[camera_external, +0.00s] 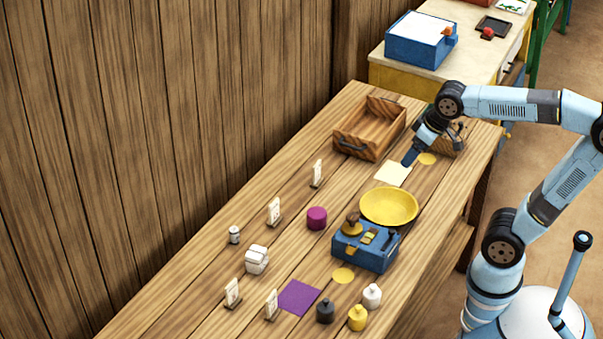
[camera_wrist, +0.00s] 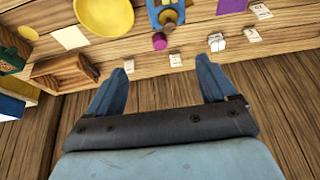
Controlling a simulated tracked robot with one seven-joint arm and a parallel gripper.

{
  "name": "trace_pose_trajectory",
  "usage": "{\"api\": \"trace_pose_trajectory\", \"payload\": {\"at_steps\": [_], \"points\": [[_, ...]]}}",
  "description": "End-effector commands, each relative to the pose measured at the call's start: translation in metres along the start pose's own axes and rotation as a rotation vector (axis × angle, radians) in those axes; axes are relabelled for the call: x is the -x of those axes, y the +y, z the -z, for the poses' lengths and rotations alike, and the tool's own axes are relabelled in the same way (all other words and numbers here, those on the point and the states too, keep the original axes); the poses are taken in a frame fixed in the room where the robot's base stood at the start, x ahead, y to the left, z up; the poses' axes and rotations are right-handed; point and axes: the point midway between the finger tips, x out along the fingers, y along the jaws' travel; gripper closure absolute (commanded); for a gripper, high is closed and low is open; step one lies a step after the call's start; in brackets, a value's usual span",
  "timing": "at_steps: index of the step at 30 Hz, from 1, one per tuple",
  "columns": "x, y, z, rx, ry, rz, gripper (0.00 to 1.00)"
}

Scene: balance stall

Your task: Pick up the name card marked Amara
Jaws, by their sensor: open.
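Several small white name cards stand upright in dark bases on the wooden table: one near the tray (camera_external: 317,173), one in the middle (camera_external: 274,211), and two at the near end, a left one (camera_external: 233,292) and a right one (camera_external: 272,304). The writing is too small to read, so I cannot tell which says Amara. My gripper (camera_external: 408,160) is open and empty, above the table's far part near a cream square, apart from every card. Its two fingers show in the wrist view (camera_wrist: 164,64).
A wooden tray (camera_external: 358,149) stands at the far left of the table. A purple cylinder (camera_external: 317,218), a white block stack (camera_external: 257,260) and several weights (camera_external: 325,311) stand among bare stretches of table.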

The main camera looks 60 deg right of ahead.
Motion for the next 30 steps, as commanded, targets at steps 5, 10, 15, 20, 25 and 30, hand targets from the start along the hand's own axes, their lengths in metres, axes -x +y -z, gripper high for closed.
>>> {"api": "trace_pose_trajectory", "payload": {"at_steps": [5,10,15,20,25,30], "points": [[-0.013,-0.024,0.048,-0.002,-0.049,0.016,0.15],[-0.030,-0.050,0.091,-0.007,-0.091,0.026,0.15],[-0.053,-0.081,0.129,-0.010,-0.134,0.032,0.15],[-0.080,-0.114,0.162,-0.013,-0.174,0.034,0.15],[-0.114,-0.153,0.190,-0.014,-0.216,0.032,0.15],[-0.152,-0.194,0.212,-0.016,-0.257,0.026,0.15]]}}
